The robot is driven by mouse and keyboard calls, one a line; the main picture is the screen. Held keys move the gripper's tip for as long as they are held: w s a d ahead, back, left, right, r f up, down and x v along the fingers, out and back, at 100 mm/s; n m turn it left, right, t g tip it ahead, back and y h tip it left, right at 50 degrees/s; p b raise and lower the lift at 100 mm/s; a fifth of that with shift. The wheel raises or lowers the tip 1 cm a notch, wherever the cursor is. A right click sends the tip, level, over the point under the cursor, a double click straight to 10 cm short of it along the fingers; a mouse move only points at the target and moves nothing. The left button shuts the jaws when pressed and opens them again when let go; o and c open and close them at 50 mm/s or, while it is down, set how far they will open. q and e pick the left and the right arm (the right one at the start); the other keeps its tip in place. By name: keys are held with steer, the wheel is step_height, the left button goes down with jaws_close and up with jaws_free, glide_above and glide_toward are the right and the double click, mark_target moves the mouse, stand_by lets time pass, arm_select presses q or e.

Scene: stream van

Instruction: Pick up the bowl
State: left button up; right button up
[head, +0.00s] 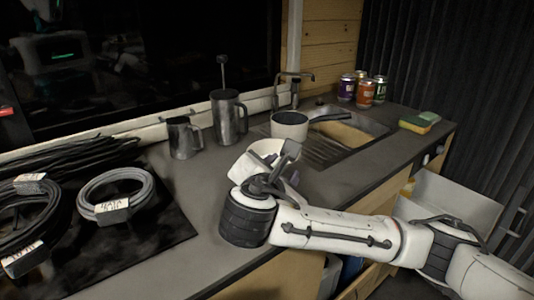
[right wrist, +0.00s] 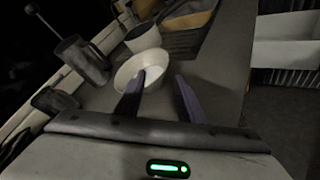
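A white bowl (head: 246,166) stands on the dark counter in front of the sink, partly hidden by my right gripper in the head view. My right gripper (head: 288,166) is at the bowl's near right side. In the right wrist view the bowl (right wrist: 126,73) lies just beyond the fingers. There the right gripper (right wrist: 161,77) is open, its left finger overlapping the bowl's inside and its right finger outside the right rim. I cannot tell whether either finger touches the bowl. My left gripper is in neither view.
A saucepan (head: 289,124) stands behind the bowl, by the sink (head: 345,138). Two metal jugs (head: 228,118) (head: 183,138) stand to the left. Several cans (head: 366,92) and a sponge (head: 420,122) are at the far right. Coiled cables (head: 117,196) lie on a black mat at left.

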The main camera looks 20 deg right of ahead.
mark_target(288, 164)
steer(key=x, duration=0.3)
steer(key=shift+w+d, duration=0.1)
steer(key=shift+d, duration=0.2)
steer(key=shift+x, duration=2.95)
steer(key=shift+r, duration=0.1)
jaws_close()
